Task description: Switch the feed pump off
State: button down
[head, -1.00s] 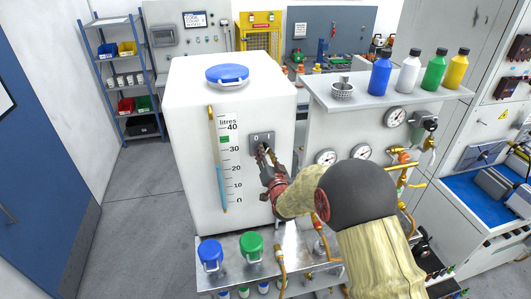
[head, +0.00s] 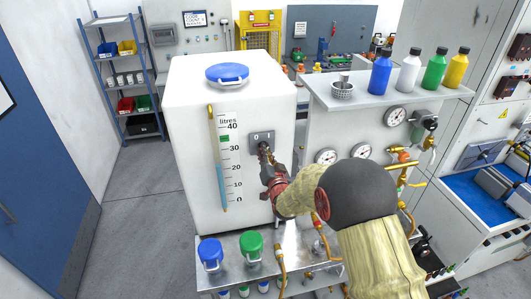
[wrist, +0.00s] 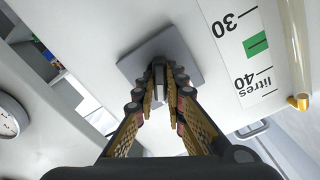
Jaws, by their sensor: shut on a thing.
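A grey switch plate (head: 262,137) marked "0" sits on the front of the white tank (head: 190,150). The plate also shows in the wrist view (wrist: 192,52). My gripper (head: 265,152) is at the plate. In the wrist view my gripper (wrist: 168,85) has its two fingers closed around the switch's grey knob (wrist: 159,78), which stands out from the plate. The fingers hide much of the knob, and its exact pointing is hard to tell.
A litre scale with a blue level tube (head: 221,185) is left of the switch. Gauges (head: 326,157) and brass pipes (head: 402,180) stand to the right. A shelf with several bottles (head: 408,70) is above them. Blue and green lids (head: 250,245) sit below the tank.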

jog(key=shift+f+n+b, duration=0.15)
jog(key=shift+n+b, duration=0.15)
jog(key=shift+b, duration=0.45)
jog(key=n+b, duration=1.1)
jog(key=b, duration=0.8)
jog(key=shift+n, duration=0.3)
jog(key=c, duration=1.8)
grip_release()
jog(key=shift+a, duration=0.1)
jog(key=shift+c, duration=0.2)
jog(key=shift+s, duration=0.15)
